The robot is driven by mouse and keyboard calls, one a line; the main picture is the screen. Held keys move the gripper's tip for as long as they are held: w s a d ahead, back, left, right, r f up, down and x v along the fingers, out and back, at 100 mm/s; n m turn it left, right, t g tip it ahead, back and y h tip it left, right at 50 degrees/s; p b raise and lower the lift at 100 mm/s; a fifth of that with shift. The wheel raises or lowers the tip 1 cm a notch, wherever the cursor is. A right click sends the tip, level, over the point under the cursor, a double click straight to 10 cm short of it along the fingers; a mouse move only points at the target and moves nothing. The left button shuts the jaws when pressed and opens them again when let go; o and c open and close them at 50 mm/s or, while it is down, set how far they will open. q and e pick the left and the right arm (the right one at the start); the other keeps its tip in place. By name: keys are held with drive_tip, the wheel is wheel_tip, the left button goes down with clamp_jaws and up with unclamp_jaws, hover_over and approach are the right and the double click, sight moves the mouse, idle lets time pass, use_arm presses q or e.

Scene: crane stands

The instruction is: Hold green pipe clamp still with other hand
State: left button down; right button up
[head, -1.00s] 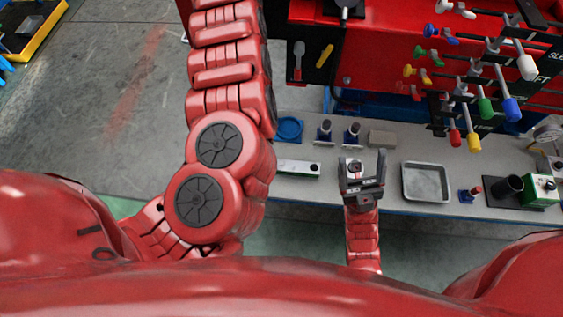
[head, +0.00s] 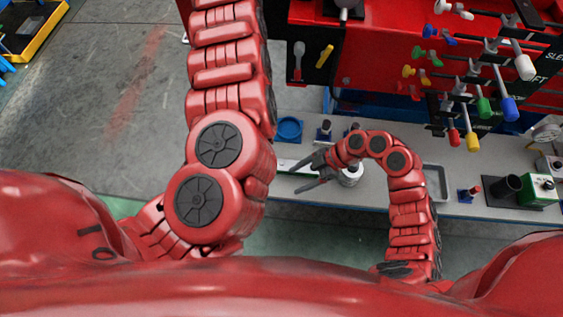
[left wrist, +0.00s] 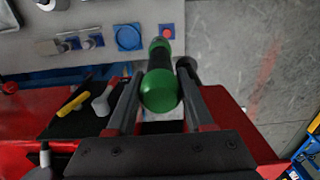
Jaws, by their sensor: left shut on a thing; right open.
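A green-ended clamp (left wrist: 160,92), likely the green pipe clamp, shows in the left wrist view with its round green end toward the camera. My left gripper (left wrist: 160,85) is shut on it, with a dark finger on each side. In the head view my left arm runs out of the top edge, so that gripper and the held clamp are out of sight there. My right gripper (head: 294,181) is open and empty, fingers pointing left above the bench's front edge, apart from the clamp.
The grey workbench (head: 465,207) carries a blue dish (head: 289,128), small stands, a metal tray (head: 437,182), a black cup (head: 508,186) and a green box (head: 543,188). A red rack with several coloured clamp handles (head: 470,95) rises behind. Open floor (head: 110,110) lies left.

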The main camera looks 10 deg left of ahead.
drive_tip(key=w+d+m+t+h, duration=0.2)
drive_tip(key=w+d+m+h, duration=0.2)
drive_tip(key=w+d, duration=0.45)
use_arm(q)
wheel_tip(320, 180, down, 6)
drive_tip(key=b, duration=0.5)
drive_tip(key=shift+r+b, duration=0.25)
drive_tip(key=shift+b, duration=0.05)
use_arm(e)
drive_tip(key=x, duration=0.8)
drive_tip(key=shift+s+d+f, duration=0.2)
drive_tip(key=shift+d+f, duration=0.05)
drive_tip(key=shift+f, duration=0.3)
use_arm(q)
drive_tip(key=shift+f, duration=0.15)
use_arm(e)
drive_tip(key=shift+a+f, duration=0.2)
drive_tip(key=shift+f, duration=0.2)
drive_tip(key=shift+r, duration=0.1)
clamp_jaws()
drive_tip(key=shift+o, duration=1.2)
unclamp_jaws()
